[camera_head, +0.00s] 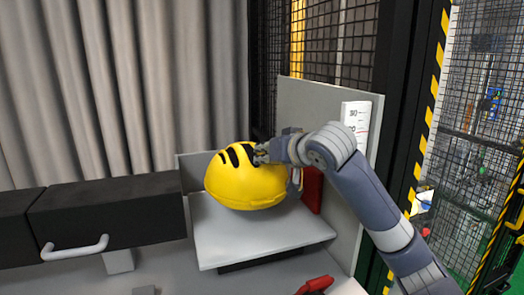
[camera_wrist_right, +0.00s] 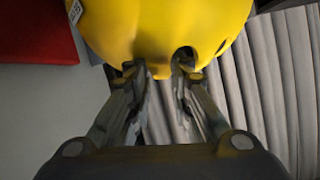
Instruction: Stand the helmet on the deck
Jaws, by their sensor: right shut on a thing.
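The yellow helmet (camera_head: 245,187), with dark vent slots, is at the grey deck (camera_head: 265,245) in the head view. It looks slightly tilted, and I cannot tell whether its underside touches the deck. My right gripper (camera_head: 264,152) reaches in from the right and is shut on the helmet's upper right part. In the right wrist view the two fingers (camera_wrist_right: 158,72) meet the edge of the yellow shell (camera_wrist_right: 165,28) beside a vent opening. My left gripper is not in view.
A grey panel (camera_head: 318,120) stands behind and right of the deck, with a red block (camera_head: 312,190) against it. A black drawer unit (camera_head: 110,210) with a handle is at the left. A red-handled item (camera_head: 316,285) lies in front. Mesh fencing (camera_head: 480,100) stands right.

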